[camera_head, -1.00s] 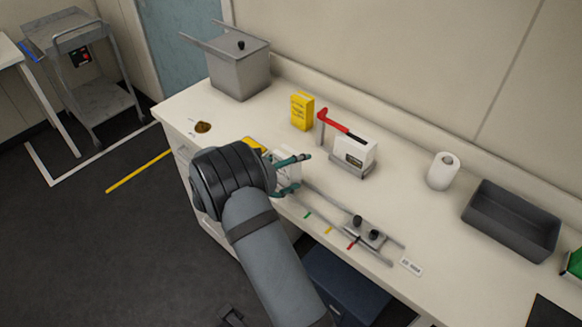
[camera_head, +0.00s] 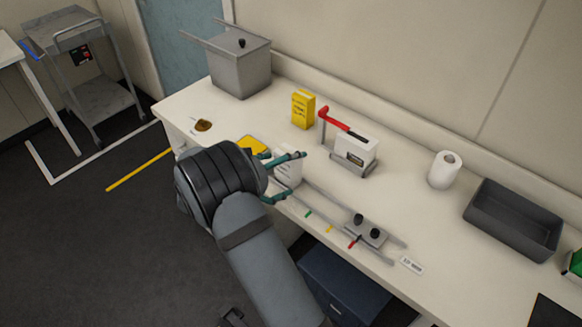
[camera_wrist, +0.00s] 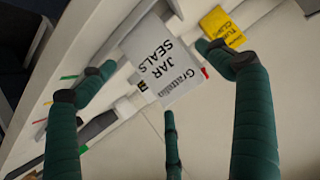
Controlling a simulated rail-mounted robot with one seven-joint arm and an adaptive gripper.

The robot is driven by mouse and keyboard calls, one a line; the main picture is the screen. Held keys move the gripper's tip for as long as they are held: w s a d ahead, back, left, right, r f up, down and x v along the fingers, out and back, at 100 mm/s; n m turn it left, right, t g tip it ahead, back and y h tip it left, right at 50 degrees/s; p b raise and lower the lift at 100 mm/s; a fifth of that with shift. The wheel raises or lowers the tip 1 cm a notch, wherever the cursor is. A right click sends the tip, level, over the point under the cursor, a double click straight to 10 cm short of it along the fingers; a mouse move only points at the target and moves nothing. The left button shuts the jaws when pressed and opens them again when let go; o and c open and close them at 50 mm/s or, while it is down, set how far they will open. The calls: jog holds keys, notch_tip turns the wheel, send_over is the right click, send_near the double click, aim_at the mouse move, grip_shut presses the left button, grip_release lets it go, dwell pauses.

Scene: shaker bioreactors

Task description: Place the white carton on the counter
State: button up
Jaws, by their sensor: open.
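The white carton (camera_head: 288,168), marked "JAR SEALS" in the wrist view (camera_wrist: 165,62), appears to stand on the pale counter (camera_head: 405,165) near its front edge. My gripper (camera_head: 290,177) is open, with its fingers beside the carton. In the wrist view, gaps show between the fingers and the carton. In the head view, my gripper and wrist partly hide the carton, and its base is hard to see.
A yellow carton (camera_head: 302,110) and a red-handled device (camera_head: 354,150) stand behind. A flat yellow item (camera_head: 252,145) lies left of the white carton. Rails with a black-knobbed block (camera_head: 366,232) lie to the right. Beyond are a paper roll (camera_head: 445,170) and a grey tray (camera_head: 513,220).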

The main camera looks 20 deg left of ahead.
aim_at(286, 168)
jog(key=v, duration=0.8)
jog(key=shift+s+b, duration=0.3)
jog(key=shift+w, duration=0.1)
jog(key=p+x, duration=0.1)
jog(key=x, duration=1)
jog(key=shift+w+d, duration=0.15)
jog(key=shift+w, duration=0.15)
jog(key=shift+w+r, duration=0.15)
jog(key=shift+w, duration=0.05)
jog(key=shift+r, duration=1.65)
jog(key=shift+s, duration=0.1)
